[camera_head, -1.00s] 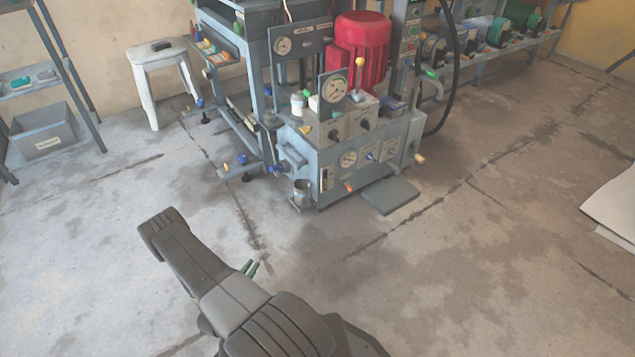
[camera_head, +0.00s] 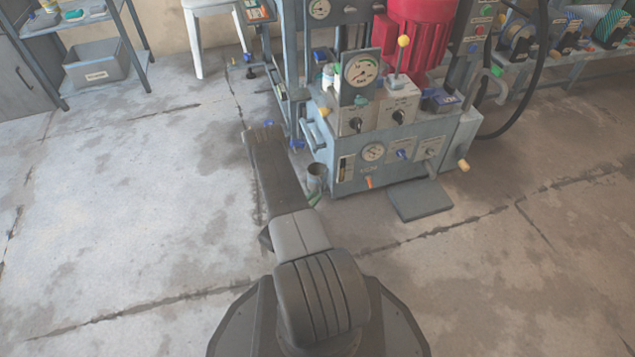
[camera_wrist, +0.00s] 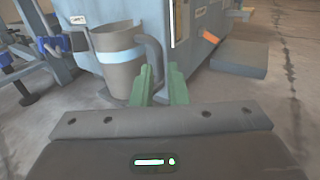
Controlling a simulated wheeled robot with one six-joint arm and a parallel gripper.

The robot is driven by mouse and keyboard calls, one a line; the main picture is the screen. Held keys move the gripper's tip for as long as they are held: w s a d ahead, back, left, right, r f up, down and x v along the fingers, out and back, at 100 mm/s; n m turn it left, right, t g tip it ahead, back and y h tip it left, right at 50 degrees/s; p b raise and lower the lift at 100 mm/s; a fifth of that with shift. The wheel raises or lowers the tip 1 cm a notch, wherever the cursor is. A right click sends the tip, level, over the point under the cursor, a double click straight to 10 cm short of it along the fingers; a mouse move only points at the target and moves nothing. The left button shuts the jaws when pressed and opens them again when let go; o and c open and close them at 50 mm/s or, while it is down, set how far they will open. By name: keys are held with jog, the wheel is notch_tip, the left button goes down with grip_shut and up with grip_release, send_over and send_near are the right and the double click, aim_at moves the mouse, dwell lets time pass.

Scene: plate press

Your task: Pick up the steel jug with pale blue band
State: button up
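The steel jug (camera_wrist: 113,78) with its pale blue band (camera_wrist: 118,56) stands upright at the lower left side of the grey press unit in the wrist view. Its handle (camera_wrist: 156,47) is on its right side. In the head view the jug (camera_head: 317,171) is small, at the unit's left corner, and my arm is close to it. My gripper (camera_wrist: 163,72) shows two green fingers with a gap between them, just in front of the handle. It looks open and empty. Whether the handle reaches between the fingers I cannot tell. In the head view my gripper is mostly hidden by my arm.
The press unit (camera_head: 400,150) with gauges and knobs stands behind and right of the jug. A dark flat plate (camera_head: 420,199) lies on the floor before it, also in the wrist view (camera_wrist: 239,56). A white stool (camera_head: 197,38) stands behind. The floor at left is clear.

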aim_at(322, 189)
jog(key=b+x, duration=0.2)
jog(key=x, duration=0.3)
jog(key=shift+a+r, duration=0.1)
jog(key=shift+w+r, duration=0.1)
jog(key=shift+w, duration=0.05)
grip_shut()
jog(key=shift+r, duration=0.1)
